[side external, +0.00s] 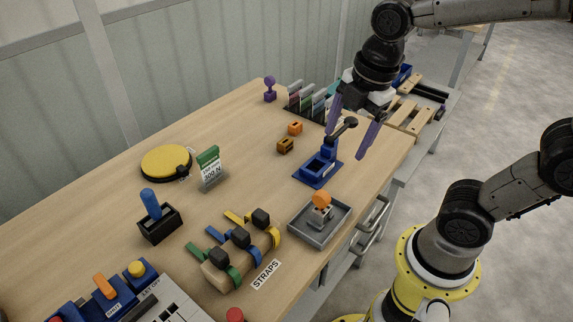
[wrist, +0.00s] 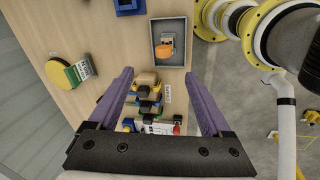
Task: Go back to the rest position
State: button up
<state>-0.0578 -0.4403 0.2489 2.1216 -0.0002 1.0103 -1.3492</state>
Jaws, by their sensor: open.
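My gripper (side external: 350,128) has two purple fingers and hangs above the far right part of the bench, close over the blue lever device (side external: 318,167) with its black-knobbed handle. The fingers are spread apart with nothing between them. In the wrist view my gripper (wrist: 164,84) also shows its two purple fingers wide apart. I cannot tell from the side external view whether a finger touches the black knob.
A grey tray (side external: 298,231) holds an orange-topped part (side external: 321,199). Strapped items (side external: 237,243), a yellow disc (side external: 166,161) and a blue-handled lever (side external: 151,204) stand nearer. Bare wood lies between them.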

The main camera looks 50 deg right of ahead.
jog(key=s+m+t, duration=0.1)
jog(key=s+m, duration=0.2)
jog(key=m, duration=0.5)
jog(key=s+d+m+t, duration=0.1)
jog(key=s+m, duration=0.3)
jog(key=m, duration=0.4)
jog(key=shift+s+d+r+t, duration=0.2)
jog(key=shift+s+r+t, duration=0.1)
jog(key=shift+r+t, duration=0.25)
jog(key=shift+f, duration=0.1)
